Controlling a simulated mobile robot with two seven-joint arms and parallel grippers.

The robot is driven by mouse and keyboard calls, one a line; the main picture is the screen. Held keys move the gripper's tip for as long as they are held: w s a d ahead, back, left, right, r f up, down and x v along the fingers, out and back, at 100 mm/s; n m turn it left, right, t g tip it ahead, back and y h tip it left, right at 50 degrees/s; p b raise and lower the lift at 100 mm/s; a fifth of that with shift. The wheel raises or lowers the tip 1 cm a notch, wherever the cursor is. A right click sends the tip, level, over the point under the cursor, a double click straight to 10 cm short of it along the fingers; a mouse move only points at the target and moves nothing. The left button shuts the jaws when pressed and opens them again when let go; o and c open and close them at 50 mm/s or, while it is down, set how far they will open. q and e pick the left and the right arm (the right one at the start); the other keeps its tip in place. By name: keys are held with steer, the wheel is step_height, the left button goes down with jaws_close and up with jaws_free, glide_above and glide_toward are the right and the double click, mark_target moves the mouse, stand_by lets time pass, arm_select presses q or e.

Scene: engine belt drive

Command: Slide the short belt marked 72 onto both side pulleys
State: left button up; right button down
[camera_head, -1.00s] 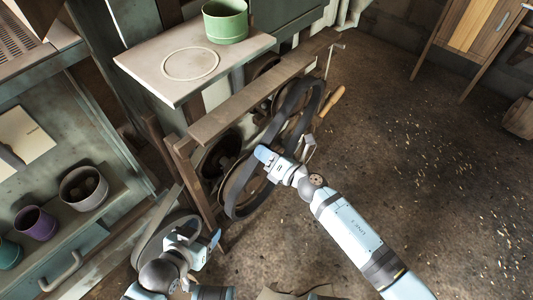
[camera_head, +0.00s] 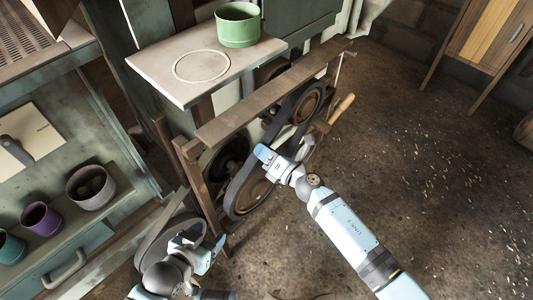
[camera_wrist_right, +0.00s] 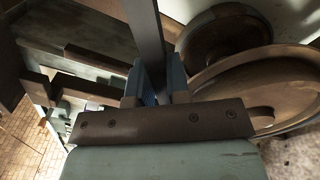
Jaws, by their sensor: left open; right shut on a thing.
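A black belt (camera_head: 238,188) stretches along the side of the engine frame, past an upper pulley (camera_head: 309,104) and a lower pulley (camera_head: 255,195). Its ends appear to lie round both pulleys; I cannot tell if it is fully seated. No number is readable. My right gripper (camera_head: 263,153) is shut on the belt's outer run between the pulleys. In the right wrist view the belt (camera_wrist_right: 146,38) stands between the fingers, with a large brown pulley (camera_wrist_right: 270,85) to the right. My left gripper (camera_head: 217,246) is open at lower left, beside another grey belt loop (camera_head: 151,240).
A wooden beam (camera_head: 262,95) runs above the pulleys. A pale shelf (camera_head: 180,55) with a green pot (camera_head: 238,25) is above it. A wooden handle (camera_head: 341,108) sticks out at right. Purple (camera_head: 41,219) and grey (camera_head: 91,187) pots stand at left. The floor at right is open.

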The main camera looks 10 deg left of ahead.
steer(key=shift+w+a, duration=0.2)
steer(key=shift+a, duration=0.05)
steer(key=shift+f, duration=0.1)
stand_by(0.4)
steer(key=c, duration=1)
jaws_free()
steer(key=v, duration=2.3)
steer(key=shift+s+d+b, duration=0.25)
steer(key=shift+d+b, duration=0.05)
steer(key=shift+b, duration=0.15)
